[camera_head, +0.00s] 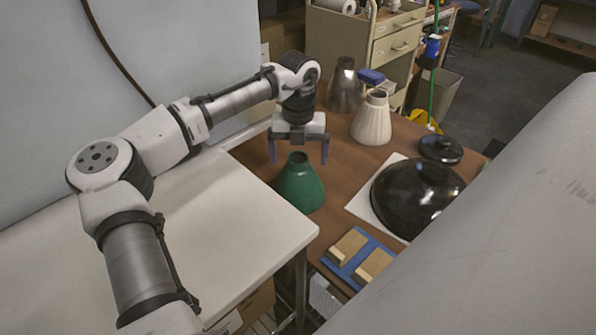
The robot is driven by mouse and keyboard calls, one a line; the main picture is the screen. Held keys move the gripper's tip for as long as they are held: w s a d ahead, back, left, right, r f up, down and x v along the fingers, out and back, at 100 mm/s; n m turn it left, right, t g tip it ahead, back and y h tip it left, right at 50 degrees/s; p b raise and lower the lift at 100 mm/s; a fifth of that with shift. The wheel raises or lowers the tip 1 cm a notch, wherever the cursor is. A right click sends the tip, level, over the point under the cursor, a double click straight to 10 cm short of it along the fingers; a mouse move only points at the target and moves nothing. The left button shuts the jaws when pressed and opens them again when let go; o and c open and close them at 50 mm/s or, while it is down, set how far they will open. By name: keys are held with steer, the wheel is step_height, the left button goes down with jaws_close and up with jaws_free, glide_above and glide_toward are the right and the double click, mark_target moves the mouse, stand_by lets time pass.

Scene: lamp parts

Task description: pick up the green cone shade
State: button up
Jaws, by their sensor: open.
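The green cone shade (301,187) stands upright on the brown table, narrow neck up, near the corner of the white table. My gripper (299,154) points down over it. Its two dark blue fingers are spread wide, one to each side of the shade's neck, and the jaws hold nothing.
A white ribbed shade (371,121) and a grey metal shade (344,88) stand behind. A black dome shade (414,195) lies on a white sheet at right. Wooden blocks sit on a blue tray (341,270) in front. The white table (226,213) borders at left.

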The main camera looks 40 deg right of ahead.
mark_target(298, 177)
steer(key=shift+w+f, duration=0.1)
steer(key=shift+f, duration=1.65)
steer(key=c, duration=1.6)
steer(key=shift+r, duration=0.1)
